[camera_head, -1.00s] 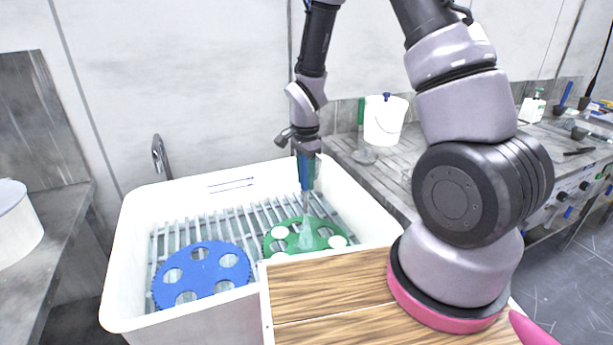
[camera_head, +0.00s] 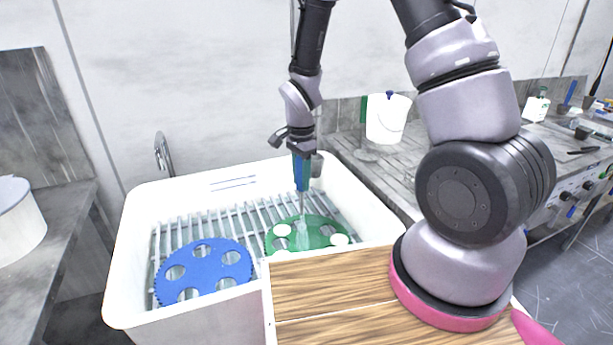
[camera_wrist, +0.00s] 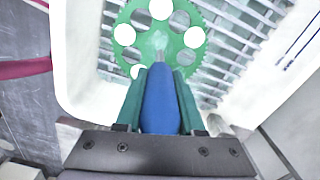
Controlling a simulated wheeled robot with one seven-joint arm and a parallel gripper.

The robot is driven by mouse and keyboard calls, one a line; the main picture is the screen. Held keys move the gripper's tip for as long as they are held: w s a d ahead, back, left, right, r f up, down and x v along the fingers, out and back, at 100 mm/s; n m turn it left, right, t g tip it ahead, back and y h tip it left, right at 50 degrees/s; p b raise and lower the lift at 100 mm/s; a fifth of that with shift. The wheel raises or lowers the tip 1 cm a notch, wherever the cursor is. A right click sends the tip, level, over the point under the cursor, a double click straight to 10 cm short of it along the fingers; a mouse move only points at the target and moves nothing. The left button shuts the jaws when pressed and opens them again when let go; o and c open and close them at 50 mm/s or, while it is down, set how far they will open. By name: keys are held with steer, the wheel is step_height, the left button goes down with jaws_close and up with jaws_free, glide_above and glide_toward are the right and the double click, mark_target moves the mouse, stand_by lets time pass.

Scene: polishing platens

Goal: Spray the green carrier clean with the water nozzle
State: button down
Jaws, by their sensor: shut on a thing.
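In the wrist view the carrier (camera_wrist: 187,42) lies ahead of the nozzle, with white showing through several holes. My gripper (camera_head: 302,160) is shut on the blue water nozzle (camera_head: 302,175), which points down above the carrier. In the wrist view the nozzle (camera_wrist: 160,100) sits between green fingers. A pale spray leaves its tip and meets the carrier.
A blue toothed disc (camera_head: 203,268) lies on the rack left of the green carrier. The white sink (camera_head: 135,215) has raised walls around both, with a tap (camera_head: 162,153) behind. A wooden top (camera_head: 330,290) stands in front. A white bucket (camera_head: 387,118) stands on the right bench.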

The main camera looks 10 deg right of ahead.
steer(key=s+a, duration=0.4)
steer(key=a, duration=0.3)
stand_by(0.5)
steer(key=shift+d, duration=0.15)
stand_by(0.6)
steer(key=s+d, duration=0.5)
steer(key=d, duration=0.6)
stand_by(0.5)
stand_by(0.8)
steer(key=w+d, duration=0.8)
steer(key=w, duration=0.1)
stand_by(0.8)
stand_by(0.7)
